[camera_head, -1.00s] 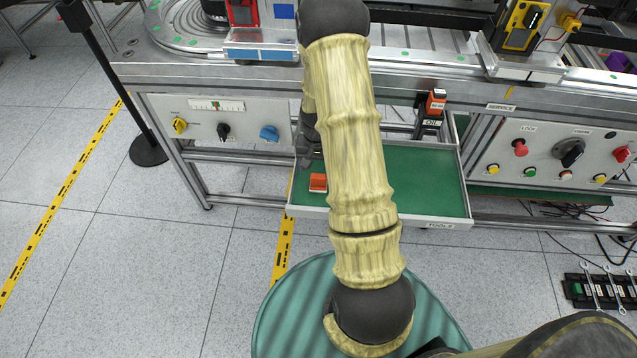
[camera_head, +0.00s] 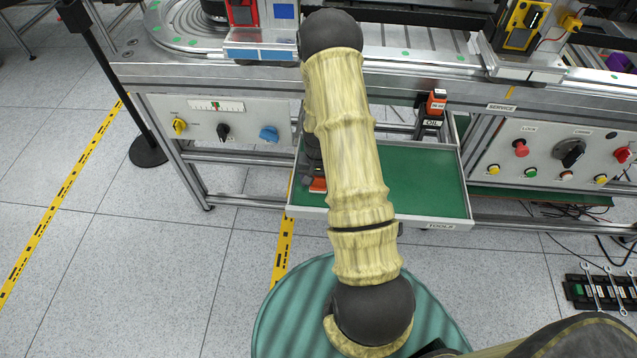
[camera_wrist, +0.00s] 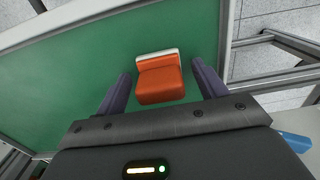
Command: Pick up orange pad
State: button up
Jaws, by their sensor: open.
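The orange pad (camera_wrist: 160,80) is a small block with a white strip along one edge. It lies on the green bottom of the tools tray, near the tray's left end in the head view (camera_head: 318,184), where my arm and gripper partly cover it. In the wrist view my gripper (camera_wrist: 160,82) is open, with one dark finger on each side of the pad and a visible gap on both sides. I cannot tell exactly how high the fingertips are above the tray.
The tools tray (camera_head: 433,190) has a raised light rim. An oil bottle (camera_head: 432,112) stands behind it. Control panels flank the tray: one with knobs (camera_head: 222,125) at left, one with buttons (camera_head: 555,155) at right. The tray's right part is clear.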

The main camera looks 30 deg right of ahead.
jog(key=shift+c, duration=0.2)
jog(key=c, duration=1.1)
jog(key=shift+o, duration=0.2)
jog(key=shift+r, duration=0.1)
notch_tip(320, 180, up, 18)
jog(key=p, duration=0.2)
